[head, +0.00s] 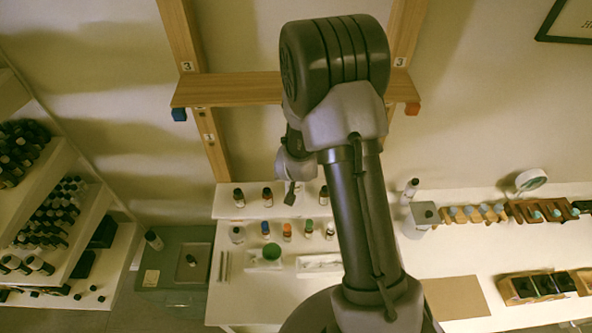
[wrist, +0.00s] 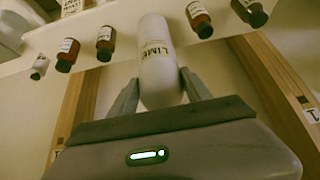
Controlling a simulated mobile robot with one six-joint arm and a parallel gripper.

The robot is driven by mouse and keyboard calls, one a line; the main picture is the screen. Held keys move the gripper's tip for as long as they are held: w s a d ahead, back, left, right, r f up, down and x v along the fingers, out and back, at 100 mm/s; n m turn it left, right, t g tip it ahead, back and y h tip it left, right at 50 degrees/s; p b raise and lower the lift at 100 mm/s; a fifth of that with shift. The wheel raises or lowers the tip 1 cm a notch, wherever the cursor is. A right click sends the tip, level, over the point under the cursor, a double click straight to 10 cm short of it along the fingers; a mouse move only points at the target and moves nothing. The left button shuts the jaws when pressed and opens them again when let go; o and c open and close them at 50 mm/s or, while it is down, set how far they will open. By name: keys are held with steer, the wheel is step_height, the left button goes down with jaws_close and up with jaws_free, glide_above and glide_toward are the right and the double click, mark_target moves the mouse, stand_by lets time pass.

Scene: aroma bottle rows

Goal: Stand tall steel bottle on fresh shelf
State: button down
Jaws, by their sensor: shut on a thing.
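My gripper (wrist: 157,95) is shut on a tall pale bottle (wrist: 158,70) with a label that appears to read "LIME". The bottle lies between the two fingers in the wrist view, its upper part reaching past them. In the head view my arm hides most of the gripper, and I cannot make out the held bottle there. The wrist view shows a white shelf (wrist: 110,42) behind the bottle, with small brown bottles (wrist: 105,43) on both sides of it. I cannot tell which shelf is the fresh one.
A wooden shelf (head: 225,91) with blue and red end blocks looks bare where visible. Below, small bottles (head: 267,196) stand on a white ledge, with more bottles in front. Racks of dark bottles (head: 45,215) fill the left. Wooden holders (head: 490,213) stand on the right counter.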

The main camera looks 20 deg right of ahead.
steer(key=shift+f, duration=0.75)
steer(key=c, duration=0.6)
jaws_free()
steer(key=shift+o, duration=0.7)
steer(key=shift+d, duration=0.3)
steer(key=s+a+r+y+p, duration=0.1)
steer(key=s+a+r, duration=0.25)
steer(key=r, duration=0.45)
steer(key=s+a+r+t+y, duration=0.1)
steer(key=s+a+r, duration=0.25)
steer(key=r, duration=0.45)
steer(key=s+a+r+y+p, duration=0.1)
steer(key=s+a+r+y, duration=0.2)
steer(key=r, duration=0.5)
steer(key=s+a+r+g, duration=0.15)
steer(key=s+r, duration=0.25)
steer(key=s, duration=0.4)
steer(key=s+a+r+t, duration=0.1)
steer(key=s+a+r, duration=0.25)
steer(key=s, duration=0.45)
step_height(320, 180, down, 43)
steer(key=b, duration=4.2)
steer(key=shift+d+r+g+b, duration=0.15)
steer(key=shift+d+g+b, duration=0.2)
